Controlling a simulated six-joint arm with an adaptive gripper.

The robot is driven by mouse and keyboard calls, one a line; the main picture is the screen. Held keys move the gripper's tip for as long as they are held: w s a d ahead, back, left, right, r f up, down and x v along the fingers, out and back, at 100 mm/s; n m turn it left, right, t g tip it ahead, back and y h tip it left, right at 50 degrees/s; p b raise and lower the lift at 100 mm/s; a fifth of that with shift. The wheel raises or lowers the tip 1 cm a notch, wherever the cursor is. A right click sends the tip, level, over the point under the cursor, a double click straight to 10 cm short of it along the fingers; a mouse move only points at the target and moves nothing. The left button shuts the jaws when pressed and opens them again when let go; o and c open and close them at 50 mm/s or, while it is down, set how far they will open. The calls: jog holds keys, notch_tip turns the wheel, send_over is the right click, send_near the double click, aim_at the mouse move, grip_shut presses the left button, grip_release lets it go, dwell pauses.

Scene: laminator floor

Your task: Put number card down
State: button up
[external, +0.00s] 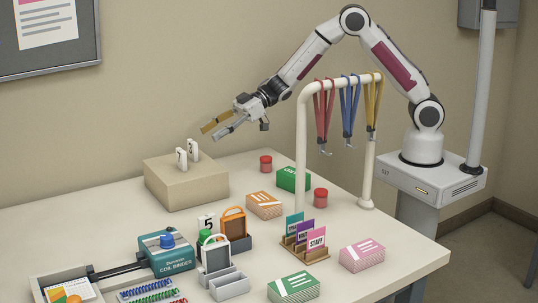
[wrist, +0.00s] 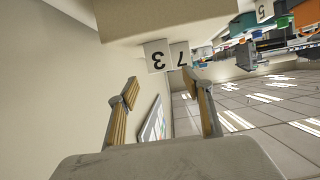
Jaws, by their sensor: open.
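Two white number cards stand upright on the beige block (external: 190,190). In the wrist view they read 3 (wrist: 157,56) and 7 (wrist: 180,56), upside down and side by side. In the external view they show as small white tabs, one nearer (external: 181,159) and one farther (external: 193,149).
A rack (external: 302,130) with hanging lanyards stands right of the block. Red jars (external: 266,163), card stacks (external: 264,205), a tab holder (external: 305,246) and a blue coil binder (external: 165,252) occupy the table. The table left of the block is clear.

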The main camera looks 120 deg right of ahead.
jog(key=shift+v, duration=1.75)
jog(key=s+a+r+m+g+h, duration=0.2)
jog(key=s+a+r+g+h, duration=0.15)
jog(key=s+a+r, duration=0.85)
jog(key=s+a+f+n+g+y, duration=0.1)
jog(key=s+a+g, duration=0.1)
jog(key=s+a, duration=0.7)
jog(key=s+a+f+n+g+y, duration=0.1)
jog(key=s+a+f+g+y, duration=0.1)
jog(key=s+a, duration=0.8)
jog(key=s, duration=0.7)
jog(key=shift+a, duration=0.25)
jog(key=shift+f+g+y, duration=0.1)
jog(key=shift+g+y, duration=0.15)
dwell(1.9)
